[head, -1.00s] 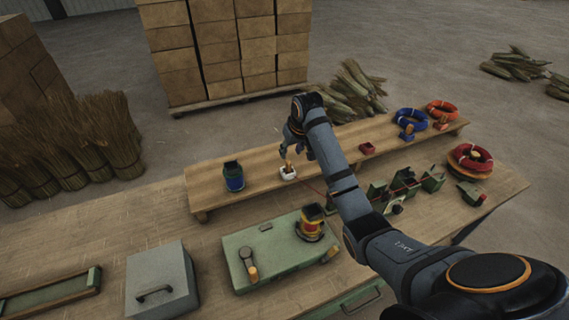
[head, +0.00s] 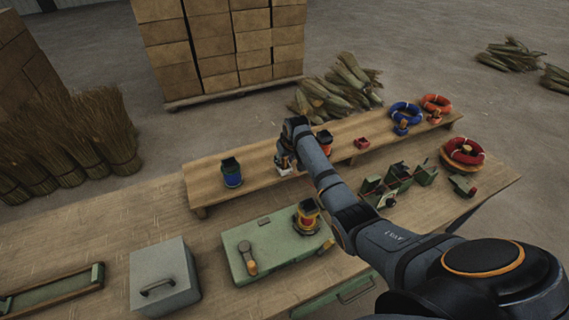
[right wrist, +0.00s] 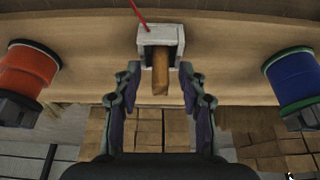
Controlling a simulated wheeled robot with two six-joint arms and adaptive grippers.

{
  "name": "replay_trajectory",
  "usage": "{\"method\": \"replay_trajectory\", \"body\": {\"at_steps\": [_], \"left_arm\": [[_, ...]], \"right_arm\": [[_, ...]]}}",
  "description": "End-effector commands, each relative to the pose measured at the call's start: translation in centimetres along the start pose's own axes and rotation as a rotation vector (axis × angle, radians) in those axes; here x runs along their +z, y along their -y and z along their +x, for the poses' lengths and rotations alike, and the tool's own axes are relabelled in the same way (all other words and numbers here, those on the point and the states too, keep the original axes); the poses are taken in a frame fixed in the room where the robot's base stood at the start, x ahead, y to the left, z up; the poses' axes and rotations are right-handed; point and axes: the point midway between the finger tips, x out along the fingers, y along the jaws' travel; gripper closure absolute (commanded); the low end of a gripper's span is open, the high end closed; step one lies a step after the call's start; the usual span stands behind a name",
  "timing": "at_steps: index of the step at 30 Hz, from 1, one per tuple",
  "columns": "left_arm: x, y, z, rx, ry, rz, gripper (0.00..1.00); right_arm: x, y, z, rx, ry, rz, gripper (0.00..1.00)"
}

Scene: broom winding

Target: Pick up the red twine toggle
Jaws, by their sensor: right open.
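The toggle (right wrist: 160,76) is a short light-brown wooden peg in a white holder (right wrist: 160,36); a red twine (right wrist: 138,14) runs up from the holder. My right gripper (right wrist: 160,80) is open, with one finger on each side of the toggle in the right wrist view and a gap on both sides. In the head view my right gripper (head: 284,162) is low over the shelf at the white holder (head: 284,172) and hides the toggle. My left gripper is out of view.
A blue spool (head: 232,173) and an orange spool (head: 324,142) flank the holder on the raised wooden shelf (head: 209,190). A red block (head: 361,143) sits further right.

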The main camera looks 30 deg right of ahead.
Motion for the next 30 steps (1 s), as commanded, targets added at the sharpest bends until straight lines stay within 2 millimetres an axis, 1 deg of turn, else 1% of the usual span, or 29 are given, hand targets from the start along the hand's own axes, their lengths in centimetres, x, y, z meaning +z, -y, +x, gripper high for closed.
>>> {"method": "replay_trajectory", "body": {"at_steps": [2,9,11,19,23,26,28,30], "left_arm": [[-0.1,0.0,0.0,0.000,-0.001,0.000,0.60],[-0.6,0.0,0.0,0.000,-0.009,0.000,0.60],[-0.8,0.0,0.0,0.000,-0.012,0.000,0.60],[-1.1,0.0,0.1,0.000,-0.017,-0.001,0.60],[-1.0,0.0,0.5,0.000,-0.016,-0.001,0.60],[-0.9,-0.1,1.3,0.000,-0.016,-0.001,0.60],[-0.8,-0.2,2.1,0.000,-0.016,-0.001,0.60],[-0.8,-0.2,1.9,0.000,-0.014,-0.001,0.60]], "right_arm": [[0.0,0.0,0.0,0.000,0.000,0.000,0.60],[0.0,0.0,0.0,0.000,0.000,0.000,0.92],[0.0,0.0,0.0,0.000,0.000,0.001,1.00],[0.0,0.0,0.0,0.000,0.000,0.001,1.00],[-0.3,0.0,-0.5,0.000,-0.003,0.001,1.00],[-0.8,0.0,-1.5,0.000,-0.004,0.001,1.00],[-1.2,0.0,-2.7,0.000,-0.006,0.001,1.00],[-0.7,-0.5,-4.6,0.003,-0.005,0.000,1.00]]}}
